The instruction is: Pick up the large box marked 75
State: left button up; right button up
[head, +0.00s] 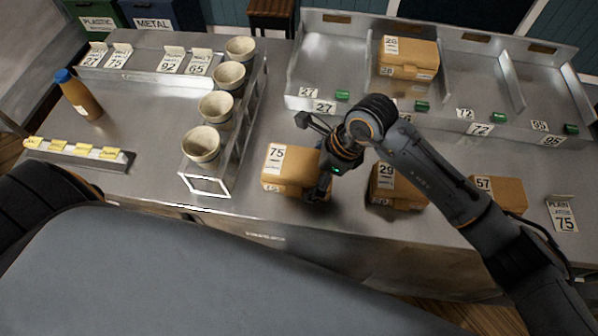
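The brown cardboard box marked 75 (290,168) sits on the steel counter near its front edge, left of centre. My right gripper (316,155) is at the box's right end, with its fingers spread apart and pointing left. One finger is beyond the box's back right corner. The other overlaps the box's front right part. I cannot tell whether either finger touches the box. The gripper hides part of its right end. My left gripper is out of view.
Boxes marked 29 (397,188) and 57 (498,195) stand to the right. A box marked 26 (408,58) sits in the divided steel tray (330,75) behind. A rack with several cups (201,144) and an orange bottle (79,96) are to the left.

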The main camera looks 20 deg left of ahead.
jog(key=c, duration=1)
jog(key=shift+c, duration=0.2)
